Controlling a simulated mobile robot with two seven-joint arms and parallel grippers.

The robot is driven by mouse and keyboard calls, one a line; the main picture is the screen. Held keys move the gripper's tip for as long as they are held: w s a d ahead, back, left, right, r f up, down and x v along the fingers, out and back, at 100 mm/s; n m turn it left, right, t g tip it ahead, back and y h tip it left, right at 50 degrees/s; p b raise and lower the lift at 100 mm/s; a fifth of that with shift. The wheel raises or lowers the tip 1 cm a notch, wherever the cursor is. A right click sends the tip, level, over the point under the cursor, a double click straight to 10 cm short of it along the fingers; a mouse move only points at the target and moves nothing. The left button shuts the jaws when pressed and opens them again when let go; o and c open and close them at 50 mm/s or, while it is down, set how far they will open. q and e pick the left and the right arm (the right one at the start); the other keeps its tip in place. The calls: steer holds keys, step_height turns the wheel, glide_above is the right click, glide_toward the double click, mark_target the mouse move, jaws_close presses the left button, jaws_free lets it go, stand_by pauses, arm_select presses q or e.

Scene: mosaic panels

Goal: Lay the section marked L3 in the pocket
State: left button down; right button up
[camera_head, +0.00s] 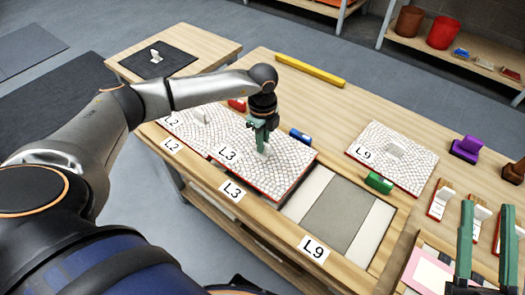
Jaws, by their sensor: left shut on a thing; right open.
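The L3 section (287,163), a cobbled mosaic slab with a red edge, is at the middle bay of the long pocket, behind the L3 tag (232,190). My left gripper (263,141) is above it, shut on the section's white upright grip. I cannot tell whether the slab rests on the pocket floor or sits slightly proud. It hides the bay's floor. The L9 bay (335,210) beside it is open, showing a grey strip between pale ones. My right gripper (487,240) is open and empty at the bottom right.
The L2 section (181,120) lies left of L3. Close by are a green block (379,183), a blue block (300,136), a red block (237,104) and a yellow bar (310,70).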

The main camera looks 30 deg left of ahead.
arm_select(q)
step_height(320, 180, down, 3)
steer(key=shift+f+b, duration=0.15)
steer(key=shift+b, duration=0.25)
steer(key=c, duration=0.9)
jaws_free()
arm_select(e)
steer(key=s+r+n+y, duration=0.2)
steer(key=r, duration=0.1)
steer(key=s+r+y, duration=0.1)
steer(key=shift+a+r+n+t+y, duration=0.25)
steer(key=shift+r+n+t+y, duration=0.05)
steer(key=shift+r+n+t, duration=0.1)
